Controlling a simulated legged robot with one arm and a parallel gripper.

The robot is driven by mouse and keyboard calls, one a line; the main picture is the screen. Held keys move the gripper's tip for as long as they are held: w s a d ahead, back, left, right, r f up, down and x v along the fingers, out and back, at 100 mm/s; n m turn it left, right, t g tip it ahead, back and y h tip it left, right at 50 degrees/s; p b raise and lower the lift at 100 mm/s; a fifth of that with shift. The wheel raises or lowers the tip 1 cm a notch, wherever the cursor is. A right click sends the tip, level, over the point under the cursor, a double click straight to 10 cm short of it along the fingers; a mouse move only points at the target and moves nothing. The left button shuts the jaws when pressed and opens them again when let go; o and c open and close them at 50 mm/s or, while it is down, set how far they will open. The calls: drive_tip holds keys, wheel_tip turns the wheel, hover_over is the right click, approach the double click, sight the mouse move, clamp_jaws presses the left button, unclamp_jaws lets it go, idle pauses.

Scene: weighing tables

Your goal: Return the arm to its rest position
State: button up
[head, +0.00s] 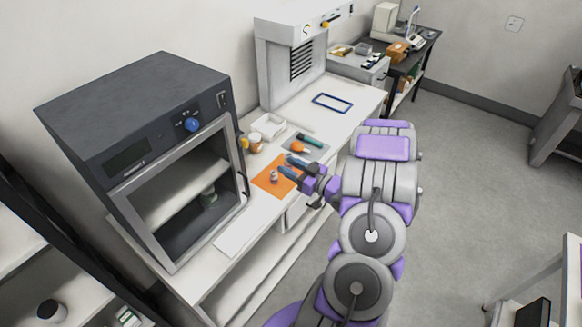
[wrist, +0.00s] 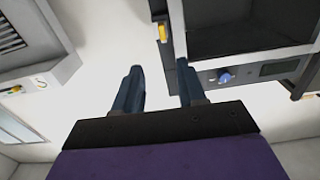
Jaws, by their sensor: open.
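My arm, grey and purple, reaches from the bottom of the head view up to the white bench (head: 240,237). My gripper (head: 283,163) has dark blue fingers and is over the bench near an orange mat (head: 263,187). A small grey metal object (head: 274,177) stands on the mat, just below the fingers in the picture; whether they touch it I cannot tell. In the wrist view my gripper (wrist: 158,82) is open, with a clear gap and nothing between the fingers.
A dark oven-like cabinet (head: 140,95) with an open front stands left of my gripper. A grey mat with tools (head: 318,149), jars (head: 254,141), a white tray (head: 268,126) and a blue frame (head: 332,103) lie beyond. A tall white machine (head: 277,60) stands behind. Floor to the right (head: 470,170) is clear.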

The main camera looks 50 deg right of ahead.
idle(0.3)
drive_tip(key=w+f+g+h+b, duration=0.2)
drive_tip(key=w+g+h+b, duration=0.15)
drive_tip(key=w+g, duration=0.25)
drive_tip(key=s+a+g+y+b, duration=0.1)
drive_tip(key=s+a+g+b, duration=0.4)
drive_tip(key=s+a, duration=1)
drive_tip(key=s+a+g+y+b, duration=0.1)
drive_tip(key=s+a+g+b, duration=0.4)
drive_tip(key=s+a, duration=1)
drive_tip(key=a+r+g, duration=0.1)
drive_tip(key=a+g, duration=0.2)
drive_tip(key=a, duration=0.4)
drive_tip(key=shift+s+a+m+g+b, duration=0.15)
drive_tip(key=shift+a+m+g+b, duration=0.05)
drive_tip(key=shift+m+g+b, duration=0.2)
